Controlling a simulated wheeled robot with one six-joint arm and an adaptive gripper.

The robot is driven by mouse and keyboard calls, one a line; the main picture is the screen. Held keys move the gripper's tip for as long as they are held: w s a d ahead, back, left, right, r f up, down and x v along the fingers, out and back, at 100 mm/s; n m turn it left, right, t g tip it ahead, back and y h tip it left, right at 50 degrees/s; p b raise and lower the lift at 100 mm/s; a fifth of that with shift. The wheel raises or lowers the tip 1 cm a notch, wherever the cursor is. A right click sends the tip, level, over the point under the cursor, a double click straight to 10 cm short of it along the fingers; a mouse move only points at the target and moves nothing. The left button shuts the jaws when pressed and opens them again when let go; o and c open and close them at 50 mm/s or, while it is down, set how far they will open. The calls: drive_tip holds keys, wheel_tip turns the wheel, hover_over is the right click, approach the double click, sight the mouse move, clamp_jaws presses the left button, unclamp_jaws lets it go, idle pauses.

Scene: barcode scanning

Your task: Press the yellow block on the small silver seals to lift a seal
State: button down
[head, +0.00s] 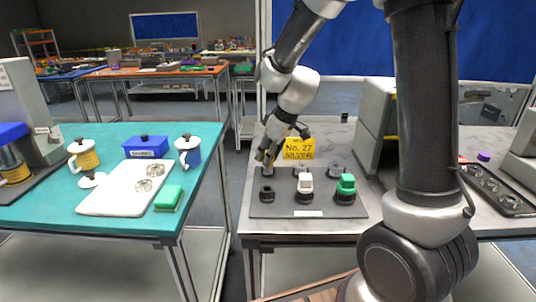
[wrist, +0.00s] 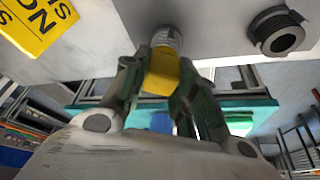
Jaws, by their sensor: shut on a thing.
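My gripper (head: 267,158) points down over the back left of the grey mat (head: 290,212) on the right-hand table. In the wrist view my gripper (wrist: 158,88) is shut on the yellow block (wrist: 161,72). A short silver cylinder (wrist: 167,37) is in line with the block's far end; I cannot tell whether they are joined or only touching. The block is not clear in the head view, where my fingers cover it. Two round silver pieces (head: 150,177) lie on a white board (head: 122,196) on the teal table; I cannot tell if these are the seals.
A yellow "No. 27 SILVER" sign (head: 299,148) stands close right of my gripper. The mat also bears a black ring holder (head: 267,194), a white-topped piece (head: 306,183) and a green-topped piece (head: 345,187). A green block (head: 168,197), mugs and a blue box (head: 146,147) are on the teal table.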

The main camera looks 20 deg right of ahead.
drive_tip(key=shift+r, duration=3.45)
drive_tip(key=shift+a, duration=0.1)
